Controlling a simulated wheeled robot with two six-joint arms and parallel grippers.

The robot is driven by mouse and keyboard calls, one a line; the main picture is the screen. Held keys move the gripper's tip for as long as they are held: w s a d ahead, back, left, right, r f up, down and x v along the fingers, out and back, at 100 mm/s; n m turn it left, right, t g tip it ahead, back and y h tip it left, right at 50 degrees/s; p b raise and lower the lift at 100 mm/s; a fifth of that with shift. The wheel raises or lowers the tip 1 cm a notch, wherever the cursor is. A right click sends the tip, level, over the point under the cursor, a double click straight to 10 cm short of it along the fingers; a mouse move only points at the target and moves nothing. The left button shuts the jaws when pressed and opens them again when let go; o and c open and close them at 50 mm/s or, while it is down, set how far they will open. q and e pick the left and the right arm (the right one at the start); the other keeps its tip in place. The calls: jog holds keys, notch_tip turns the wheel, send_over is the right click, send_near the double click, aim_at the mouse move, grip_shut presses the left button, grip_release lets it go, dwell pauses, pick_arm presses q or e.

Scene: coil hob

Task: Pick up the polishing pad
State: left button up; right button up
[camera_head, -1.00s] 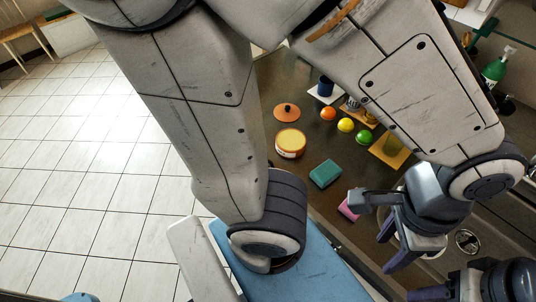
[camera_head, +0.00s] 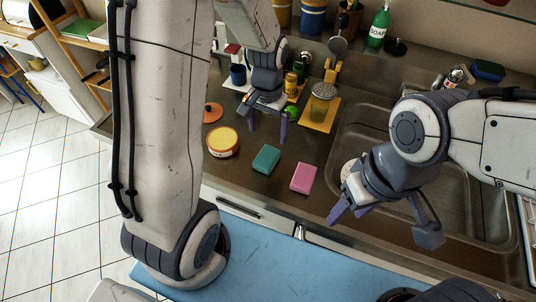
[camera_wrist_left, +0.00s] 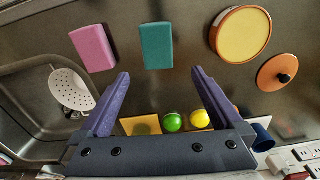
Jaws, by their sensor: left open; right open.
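The orange round disc with a black knob (camera_head: 211,115) looks most like the polishing pad. It lies on the dark counter, beside my left arm in the head view, and at the right in the left wrist view (camera_wrist_left: 272,66). A yellow round tin with an orange rim (camera_head: 222,142) lies beside it, also in the left wrist view (camera_wrist_left: 242,33). My left gripper (camera_head: 268,136) is open and empty above the counter, right of the disc; its fingers (camera_wrist_left: 160,73) show apart in the wrist view. My right gripper (camera_head: 384,222) is open and empty by the sink's front-left side.
A teal block (camera_head: 266,159) and a pink block (camera_head: 303,178) lie near the counter's front. The sink (camera_head: 358,128) is right.

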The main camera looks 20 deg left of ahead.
pick_arm(q)
send_over(268, 154)
notch_tip(268, 154, down, 4)
jog(key=shift+w+a+f, duration=0.1)
jog(key=shift+w+f, duration=0.05)
jog(key=shift+f+p, duration=0.9)
jog(key=shift+f, duration=1.7)
jog(key=c, duration=1.3)
jog(key=shift+r, duration=0.1)
jog(key=shift+r, duration=0.5)
notch_tip(268, 154, up, 2)
jog(key=shift+r+b, duration=0.25)
jog(key=shift+b, duration=0.3)
jog(key=s+d+r, duration=0.2)
jog(key=s, duration=0.1)
jog(key=s+d+r+b, duration=0.1)
jog(key=s+d+r, duration=0.1)
jog(key=s+r, duration=0.1)
jog(key=s+d+r, duration=0.2)
jog(key=s, duration=0.2)
jog(key=shift+s+d+r+b, duration=0.1)
jog(key=shift+d+r+b, duration=0.05)
jog(key=shift+d+b, duration=0.2)
